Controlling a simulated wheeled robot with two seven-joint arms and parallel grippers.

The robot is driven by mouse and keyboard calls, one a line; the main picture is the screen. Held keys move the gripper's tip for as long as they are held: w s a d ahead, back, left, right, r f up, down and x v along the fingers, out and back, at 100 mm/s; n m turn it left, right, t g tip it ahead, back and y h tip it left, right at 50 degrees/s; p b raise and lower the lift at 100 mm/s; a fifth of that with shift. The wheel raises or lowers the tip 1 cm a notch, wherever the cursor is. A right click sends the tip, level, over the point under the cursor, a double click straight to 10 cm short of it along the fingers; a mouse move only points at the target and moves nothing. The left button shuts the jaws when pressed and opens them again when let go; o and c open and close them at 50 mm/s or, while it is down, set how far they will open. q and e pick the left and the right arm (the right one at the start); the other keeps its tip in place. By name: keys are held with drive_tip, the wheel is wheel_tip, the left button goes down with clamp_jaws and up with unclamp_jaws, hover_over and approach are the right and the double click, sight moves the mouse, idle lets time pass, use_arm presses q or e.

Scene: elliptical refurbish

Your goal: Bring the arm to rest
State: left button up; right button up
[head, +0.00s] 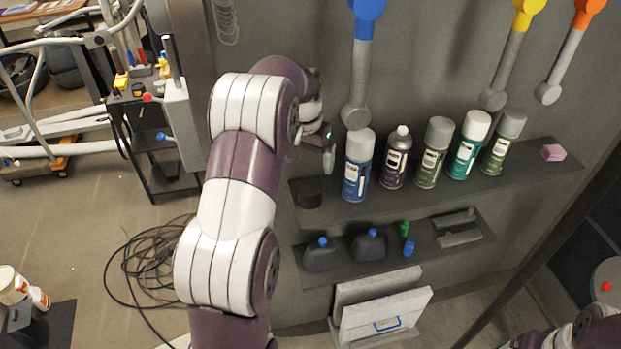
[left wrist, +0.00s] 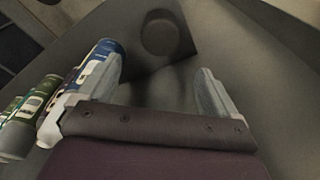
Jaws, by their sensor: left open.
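My left arm (head: 236,190) reaches up from the bottom of the head view to the upper shelf. My left gripper (head: 328,160) is at the shelf's left end, just left of the blue spray can (head: 357,165). In the left wrist view the gripper (left wrist: 150,100) is open, its two fingers wide apart with nothing between them. There the blue can (left wrist: 105,60) stands beside the left finger; I cannot tell whether they touch. My right gripper is not in view; part of my right arm shows at the bottom right of the head view.
Several spray cans, among them a black one (head: 396,158) and a teal one (head: 469,145), line the upper shelf (head: 540,160). A pink block (head: 553,152) lies at its right end. Dark bottles (head: 370,245) stand on the lower shelf. Black cables (head: 145,275) lie on the floor at left.

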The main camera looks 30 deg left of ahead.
use_arm(q)
drive_tip(key=r, duration=0.1)
drive_tip(key=r+p, duration=0.2)
drive_tip(key=shift+s+r, duration=0.3)
drive_tip(key=shift+r, duration=0.05)
drive_tip(key=s+d+f+b, duration=0.3)
drive_tip(key=s+d+f, duration=0.3)
drive_tip(key=s+d, duration=0.2)
drive_tip(key=s+d+f+m+b, duration=0.1)
drive_tip(key=s+d+f+b, duration=0.2)
drive_tip(key=s+d+f, duration=0.3)
drive_tip(key=s+d, duration=0.3)
drive_tip(key=s, duration=0.4)
drive_tip(key=shift+m+b, duration=0.3)
drive_tip(key=shift+b, duration=0.05)
drive_tip(key=shift+d, duration=0.1)
drive_tip(key=shift+f, duration=0.1)
